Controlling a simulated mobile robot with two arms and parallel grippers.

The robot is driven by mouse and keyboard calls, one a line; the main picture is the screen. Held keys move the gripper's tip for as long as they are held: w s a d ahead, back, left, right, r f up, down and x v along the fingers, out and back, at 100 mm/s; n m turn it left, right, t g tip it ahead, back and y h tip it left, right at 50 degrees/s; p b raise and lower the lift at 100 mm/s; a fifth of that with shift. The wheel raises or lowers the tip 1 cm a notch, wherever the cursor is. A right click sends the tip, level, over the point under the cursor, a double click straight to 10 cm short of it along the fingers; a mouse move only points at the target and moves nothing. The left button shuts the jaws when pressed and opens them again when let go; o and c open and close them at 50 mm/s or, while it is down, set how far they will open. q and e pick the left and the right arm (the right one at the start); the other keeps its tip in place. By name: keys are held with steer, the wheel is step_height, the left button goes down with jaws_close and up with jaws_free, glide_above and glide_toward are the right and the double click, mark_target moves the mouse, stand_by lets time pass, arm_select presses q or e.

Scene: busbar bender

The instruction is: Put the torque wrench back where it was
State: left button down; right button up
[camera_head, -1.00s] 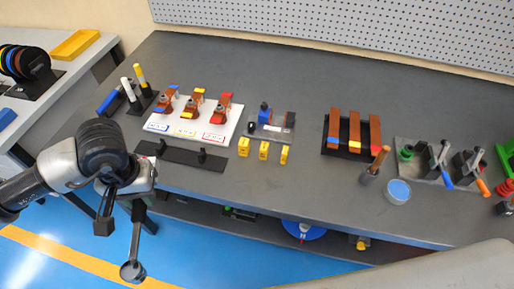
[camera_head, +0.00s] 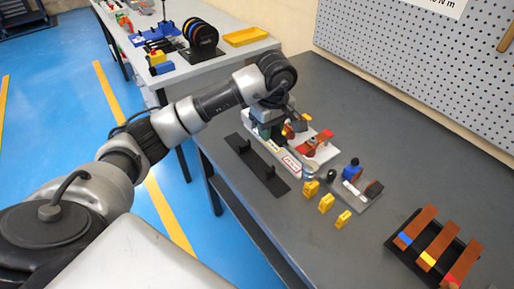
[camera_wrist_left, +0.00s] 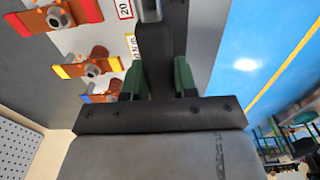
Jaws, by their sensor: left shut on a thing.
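My left gripper (camera_head: 277,130) is over the left end of the bench, above the white board. In the left wrist view its green-lined fingers (camera_wrist_left: 157,82) are shut on the dark shaft of the torque wrench (camera_wrist_left: 156,45). The wrench's grey round head (camera_head: 311,171) seems to show by the board's front edge in the head view; most of the wrench is hidden by the gripper. My right gripper is not in view.
The white board (camera_head: 318,150) carries clamped copper pieces with coloured ends close to the gripper. Several yellow blocks (camera_head: 326,203) stand along the front. A small fixture (camera_head: 362,190) and a rack of copper bars (camera_head: 425,255) stand to the right. A pegboard (camera_head: 410,60) rises behind.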

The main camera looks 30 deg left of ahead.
arm_select(q)
steer(key=a+f, duration=0.1)
steer(key=a, duration=0.1)
steer(key=a+f, duration=0.1)
steer(key=a, duration=0.1)
steer(key=a+f+p, duration=0.1)
steer(key=a, duration=0.1)
steer(key=shift+a+f, duration=0.15)
steer(key=shift+f, duration=0.15)
step_height(320, 180, down, 4)
steer(key=shift+r+p, duration=0.15)
steer(key=shift+p, duration=0.45)
steer(key=shift+f, duration=0.2)
steer(key=shift+f+b, duration=0.6)
steer(key=shift+b, duration=0.1)
steer(key=c, duration=0.9)
jaws_free()
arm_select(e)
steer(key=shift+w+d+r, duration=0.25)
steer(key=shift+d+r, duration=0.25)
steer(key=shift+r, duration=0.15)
